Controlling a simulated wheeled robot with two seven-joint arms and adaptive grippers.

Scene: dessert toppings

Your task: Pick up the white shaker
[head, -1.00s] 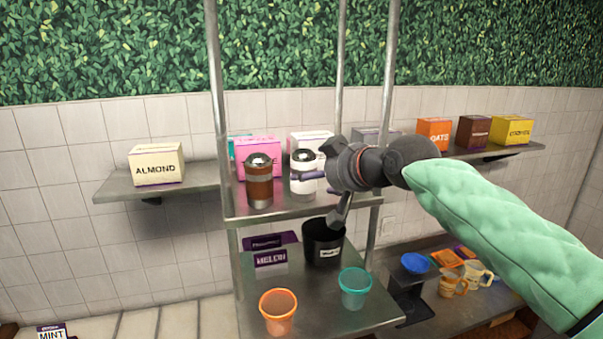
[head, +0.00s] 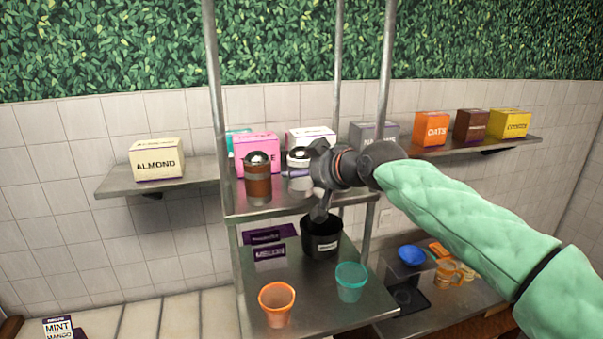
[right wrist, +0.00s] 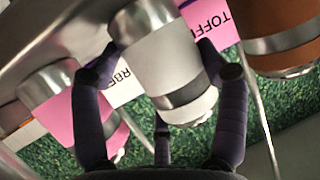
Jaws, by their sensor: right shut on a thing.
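The white shaker (head: 298,158) with a metal top stands on the upper metal shelf, partly hidden behind my right gripper (head: 303,181). In the right wrist view the white shaker (right wrist: 168,60) fills the middle, with the purple fingers of my right gripper (right wrist: 160,65) on both sides of it. The right gripper is shut on the white shaker. Whether the shaker still touches the shelf I cannot tell. A brown shaker (head: 257,180) with a metal top stands just left of it. My left gripper is not in view.
The upper shelf (head: 240,208) also holds a pink box (head: 257,150) and a white box behind the shakers. Metal posts (head: 217,100) flank it. Below are a black container (head: 321,238), an orange cup (head: 277,304) and a teal cup (head: 351,281). Boxes stand on side shelves.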

